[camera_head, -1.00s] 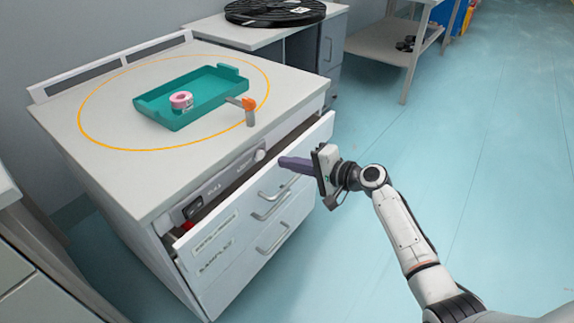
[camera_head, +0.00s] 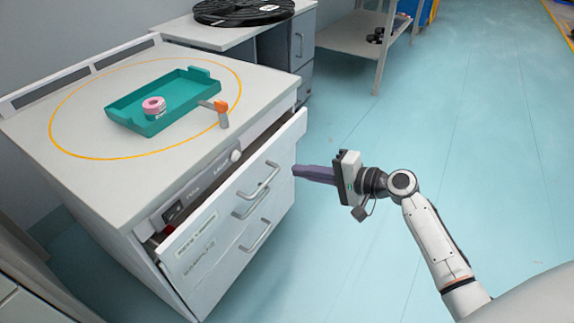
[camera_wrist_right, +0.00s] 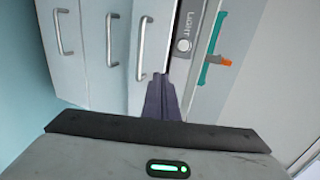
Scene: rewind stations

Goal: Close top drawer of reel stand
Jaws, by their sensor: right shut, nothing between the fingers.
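The reel stand (camera_head: 130,190) is a white cabinet with several drawers, at the left of the head view. Its top drawer (camera_head: 225,207) is partly open, with a dark gap behind its front. The drawer's handle (camera_head: 260,180) also shows in the wrist view (camera_wrist_right: 144,48). My right gripper (camera_head: 298,172) is shut and empty, its purple fingers pointing at the drawer front from the right. In the head view the tips appear a little apart from the drawer front. In the wrist view the fingers (camera_wrist_right: 161,85) overlap the drawer's edge; contact cannot be told. My left gripper is not in view.
On the stand's top, a teal tray (camera_head: 180,112) holds a pink roll (camera_head: 153,104), beside an orange-tipped grey piece (camera_head: 221,113). A black reel (camera_head: 243,10) lies on the counter behind. A grey shelf table (camera_head: 345,32) stands farther back. The floor to the right is clear.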

